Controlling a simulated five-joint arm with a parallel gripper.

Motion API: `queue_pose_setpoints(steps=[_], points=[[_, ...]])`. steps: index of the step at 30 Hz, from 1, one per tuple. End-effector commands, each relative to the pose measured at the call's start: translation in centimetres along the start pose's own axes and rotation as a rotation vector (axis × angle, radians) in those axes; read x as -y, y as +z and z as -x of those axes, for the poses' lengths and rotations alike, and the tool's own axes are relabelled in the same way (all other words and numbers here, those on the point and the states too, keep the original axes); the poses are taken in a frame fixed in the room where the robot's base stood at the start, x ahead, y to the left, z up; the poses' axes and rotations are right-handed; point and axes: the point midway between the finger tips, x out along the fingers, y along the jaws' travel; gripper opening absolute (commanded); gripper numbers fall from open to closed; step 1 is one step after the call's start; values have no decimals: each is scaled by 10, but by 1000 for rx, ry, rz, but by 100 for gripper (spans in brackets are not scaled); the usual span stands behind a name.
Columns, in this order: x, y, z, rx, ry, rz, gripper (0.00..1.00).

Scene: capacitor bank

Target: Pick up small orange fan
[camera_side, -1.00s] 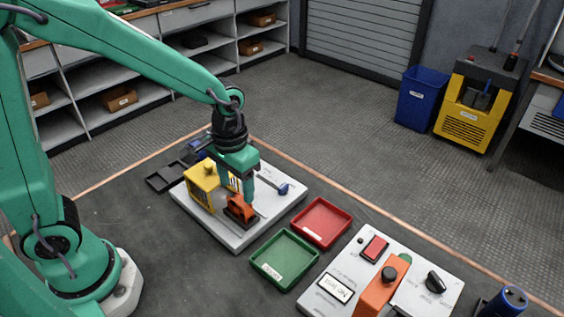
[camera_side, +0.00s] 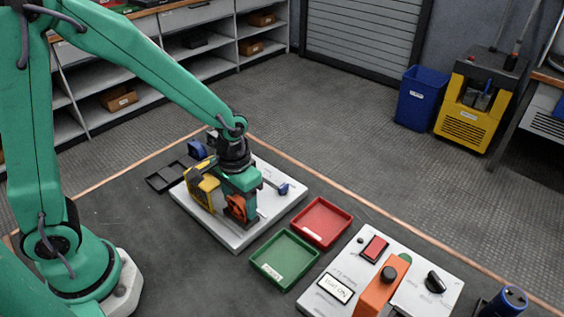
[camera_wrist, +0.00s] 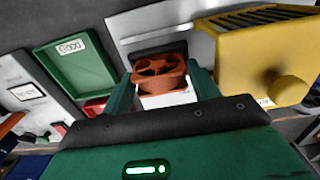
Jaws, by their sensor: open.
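The small orange fan (camera_side: 236,208) stands on the light grey board (camera_side: 236,239), beside a yellow unit (camera_side: 203,192). My gripper (camera_side: 240,203) is low over the board at the fan and partly covers it in the side view. In the wrist view the fan (camera_wrist: 159,72) shows between the two green fingers of my gripper (camera_wrist: 165,88). The fingers are open, one on each side of it. I cannot tell whether either finger touches the fan.
The yellow unit stands close on the right in the wrist view (camera_wrist: 260,55). A green tray (camera_side: 284,260) and a red tray (camera_side: 321,222) lie right of the board. A blue-handled lever (camera_side: 283,188) is on the board. A control panel (camera_side: 335,287) is at the lower right.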

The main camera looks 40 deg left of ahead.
Motion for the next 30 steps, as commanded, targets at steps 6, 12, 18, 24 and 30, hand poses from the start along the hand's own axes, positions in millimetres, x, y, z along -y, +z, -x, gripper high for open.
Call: queue_pose_setpoints(steps=[6, 12, 18, 24, 30], points=[[0, 0, 0, 0, 0, 0, 60], [0, 0, 0, 0, 0, 0, 40], [0, 0, 0, 0, 0, 0, 31], [0, 0, 2, -1, 0, 0, 31], [0, 0, 11, -2, 1, 0, 31]])
